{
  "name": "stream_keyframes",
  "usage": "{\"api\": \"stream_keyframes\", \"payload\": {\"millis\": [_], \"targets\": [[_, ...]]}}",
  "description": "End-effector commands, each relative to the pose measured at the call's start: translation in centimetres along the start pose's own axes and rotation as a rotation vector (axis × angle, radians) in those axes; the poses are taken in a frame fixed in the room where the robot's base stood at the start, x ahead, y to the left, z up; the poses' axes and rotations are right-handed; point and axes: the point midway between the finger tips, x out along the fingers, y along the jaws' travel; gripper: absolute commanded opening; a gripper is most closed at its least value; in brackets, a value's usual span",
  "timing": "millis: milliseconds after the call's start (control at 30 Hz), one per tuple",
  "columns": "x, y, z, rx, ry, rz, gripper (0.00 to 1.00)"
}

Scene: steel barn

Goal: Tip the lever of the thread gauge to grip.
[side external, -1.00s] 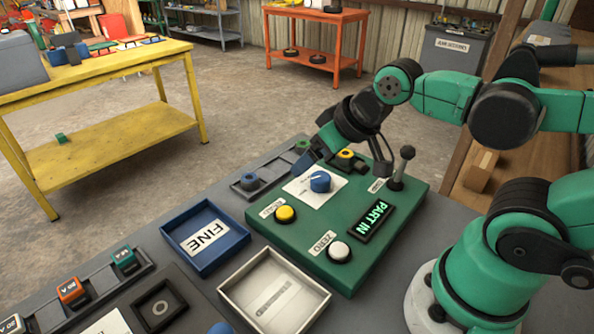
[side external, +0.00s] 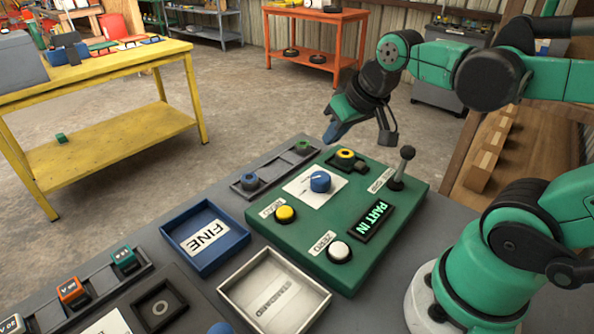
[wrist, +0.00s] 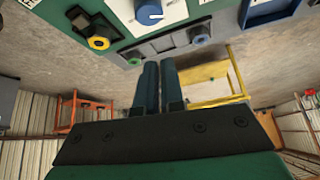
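The thread gauge is a green box (side external: 375,253) on the grey bench. Its lever (side external: 398,178), a grey stalk with a black knob, stands nearly upright at the box's far right corner beside a small white label. A yellow-ringed part (side external: 346,155) sits in a dark holder at the far edge; it also shows in the wrist view (wrist: 99,42). The display (side external: 375,219) reads PART IN in green. My gripper (side external: 334,132) hangs in the air beyond the box's far edge, left of the lever and apart from it. Its blue fingers (wrist: 161,85) lie close together with nothing between them.
The box top also bears a blue dial (side external: 320,181), a yellow button (side external: 285,214) and a white button (side external: 339,251). A blue FINE tray (side external: 178,245) and a pale STANDARD tray (side external: 238,297) stand at left and front. A grey rack (side external: 272,178) lies behind.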

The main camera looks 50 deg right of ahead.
Motion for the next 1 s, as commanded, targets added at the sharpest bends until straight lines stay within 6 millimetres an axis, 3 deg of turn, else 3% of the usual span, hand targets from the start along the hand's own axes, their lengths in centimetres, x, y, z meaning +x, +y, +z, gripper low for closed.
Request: {"api": "stream_keyframes", "payload": {"millis": [33, 200, 300, 400, 533, 667, 1000], "targets": [[-0.3, 2.6, -0.9, 0.099, -0.032, 0.047, 0.00], [-2.0, 11.1, -1.8, 0.428, -0.150, 0.173, 0.00], [-3.1, 15.0, -1.3, 0.583, -0.201, 0.220, 0.00], [-4.0, 17.5, -0.7, 0.686, -0.234, 0.246, 0.00], [-4.2, 18.8, -0.3, 0.740, -0.251, 0.258, 0.00], [-3.3, 19.0, 0.0, 0.741, -0.252, 0.258, 0.00], [1.8, 19.7, 1.7, 0.739, -0.250, 0.258, 0.00]]}}
